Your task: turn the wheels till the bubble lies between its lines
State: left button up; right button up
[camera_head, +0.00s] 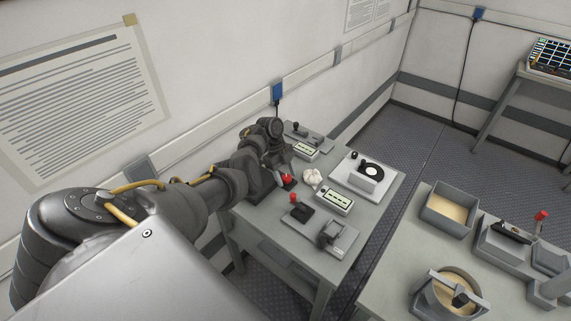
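My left arm reaches in from the left over the grey table (378,214). Its gripper (284,166) is at the table's left part, small and dark, and its finger gap cannot be made out. A red knob (287,180) shows just below it. Two small grey boxes with pale marked windows, one near (333,201) and one far (306,150), stand on the table; a bubble or its lines cannot be made out in either. A white plate with a black ring-shaped wheel (371,171) stands to the right. My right gripper is out of view.
A white lumpy thing (312,177) lies mid-table. A red-knobbed lever (294,197) and a grey clamp-like device (332,233) stand at the front. A second table at right holds a sand-coloured tray (448,208) and a round pan (448,297). Bare floor lies between the tables.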

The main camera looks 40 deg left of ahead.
pick_arm(q)
jog(key=v, duration=1)
jog(key=shift+r, duration=0.4)
jog(key=shift+a, duration=0.1)
